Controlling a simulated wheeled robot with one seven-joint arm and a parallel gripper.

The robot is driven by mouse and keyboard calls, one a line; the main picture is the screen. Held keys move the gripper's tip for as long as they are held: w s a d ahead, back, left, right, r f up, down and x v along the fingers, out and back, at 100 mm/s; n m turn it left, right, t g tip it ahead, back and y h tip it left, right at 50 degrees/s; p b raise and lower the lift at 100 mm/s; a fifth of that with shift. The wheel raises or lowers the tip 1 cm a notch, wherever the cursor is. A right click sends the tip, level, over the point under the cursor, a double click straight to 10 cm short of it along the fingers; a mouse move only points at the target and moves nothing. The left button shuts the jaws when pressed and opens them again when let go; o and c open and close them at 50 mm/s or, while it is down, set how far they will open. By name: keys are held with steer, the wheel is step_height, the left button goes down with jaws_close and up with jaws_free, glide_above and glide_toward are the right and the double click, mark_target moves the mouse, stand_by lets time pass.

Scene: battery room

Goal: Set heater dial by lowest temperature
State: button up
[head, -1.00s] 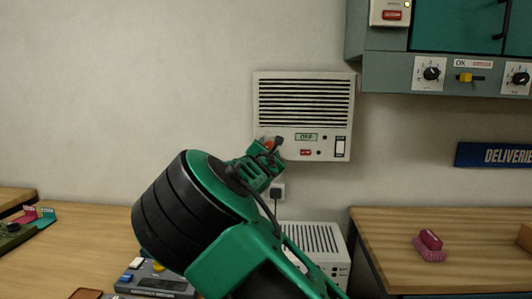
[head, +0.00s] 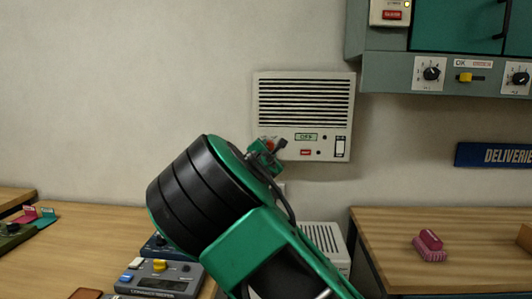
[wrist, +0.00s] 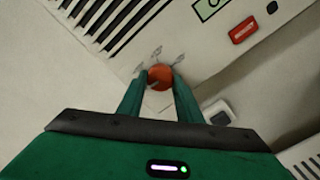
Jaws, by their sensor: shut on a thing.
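The wall heater (head: 303,115) is a white panel with black louvres, a green-framed label reading OFF (head: 306,137), a small red label and a white rocker switch (head: 340,146). Its red dial (wrist: 160,77) is at the lower left of the panel, with pale marks around it in the wrist view. My gripper (wrist: 158,80) has its two green fingers on either side of the dial and is shut on it. In the head view my arm and gripper (head: 270,150) hide most of the dial, so its setting is hard to read there.
A wooden bench with a grey device (head: 160,278) is at lower left. A second white louvred unit (head: 327,243) stands below the heater. Another bench holds a pink brush (head: 430,246). A grey cabinet with dials (head: 432,73) hangs at upper right.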

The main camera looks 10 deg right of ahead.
steer(key=shift+s+d+f+m, duration=0.1)
steer(key=shift+m, duration=5.3)
steer(key=shift+f+m, duration=0.1)
steer(key=shift+m, duration=5.3)
steer(key=o, duration=1)
steer(key=shift+o, duration=0.2)
steer(key=shift+r, duration=0.2)
steer(key=v, duration=1)
steer(key=shift+s, duration=0.25)
